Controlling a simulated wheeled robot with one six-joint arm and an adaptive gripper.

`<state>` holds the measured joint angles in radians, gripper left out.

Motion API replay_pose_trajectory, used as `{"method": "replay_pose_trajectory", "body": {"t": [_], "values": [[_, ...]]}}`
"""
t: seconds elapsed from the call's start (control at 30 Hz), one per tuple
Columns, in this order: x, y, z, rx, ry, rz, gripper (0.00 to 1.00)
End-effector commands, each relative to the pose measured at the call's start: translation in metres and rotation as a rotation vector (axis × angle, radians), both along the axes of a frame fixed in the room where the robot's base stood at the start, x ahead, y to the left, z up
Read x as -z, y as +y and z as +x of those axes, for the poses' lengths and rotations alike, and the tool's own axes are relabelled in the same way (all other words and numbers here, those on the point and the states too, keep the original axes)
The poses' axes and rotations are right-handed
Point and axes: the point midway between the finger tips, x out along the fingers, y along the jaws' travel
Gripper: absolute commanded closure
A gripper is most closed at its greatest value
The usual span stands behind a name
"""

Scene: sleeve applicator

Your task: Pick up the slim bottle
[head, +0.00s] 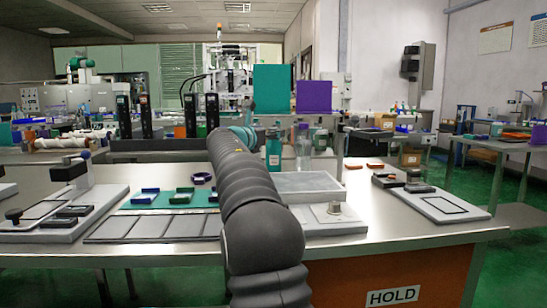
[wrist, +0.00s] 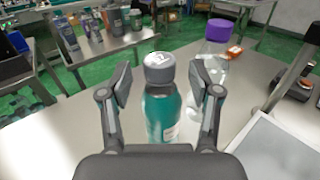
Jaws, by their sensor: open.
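A teal bottle with a grey cap (wrist: 160,112) stands upright on the metal table. In the wrist view it shows between the two fingers of my open gripper (wrist: 160,84), with a gap on each side. It also shows in the head view (head: 273,150), just right of my arm. A clear bottle with a purple cap (wrist: 214,62) stands behind it to the right, and beside it in the head view (head: 304,150). I cannot tell for certain which is the slim bottle. My gripper is hidden behind my arm in the head view.
A pale tray (head: 308,186) lies on the table right of my arm, its edge near the gripper in the wrist view. Left of my arm are a teal mat (head: 140,204) with small blocks and grey panels (head: 125,228). A white fixture board (head: 440,206) lies at right.

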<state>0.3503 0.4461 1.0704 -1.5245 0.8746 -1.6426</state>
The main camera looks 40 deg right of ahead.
Motion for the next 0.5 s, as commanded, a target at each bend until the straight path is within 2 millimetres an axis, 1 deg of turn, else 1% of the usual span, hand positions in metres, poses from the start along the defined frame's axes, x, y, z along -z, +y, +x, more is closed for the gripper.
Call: {"method": "replay_pose_trajectory", "body": {"t": [0.03, 0.13, 0.4, 0.43, 0.47, 0.5], "values": [[-0.001, -0.007, 0.002, 0.001, 0.0, 0.0, 0.37], [-0.001, -0.014, 0.006, 0.001, -0.001, 0.0, 0.37], [-0.001, -0.017, 0.006, 0.0, -0.001, -0.001, 0.37], [-0.001, -0.017, 0.006, 0.0, -0.001, -0.001, 0.4], [-0.001, -0.017, 0.006, 0.0, -0.001, -0.001, 0.47], [-0.001, -0.017, 0.006, 0.0, -0.001, -0.001, 0.57]]}}
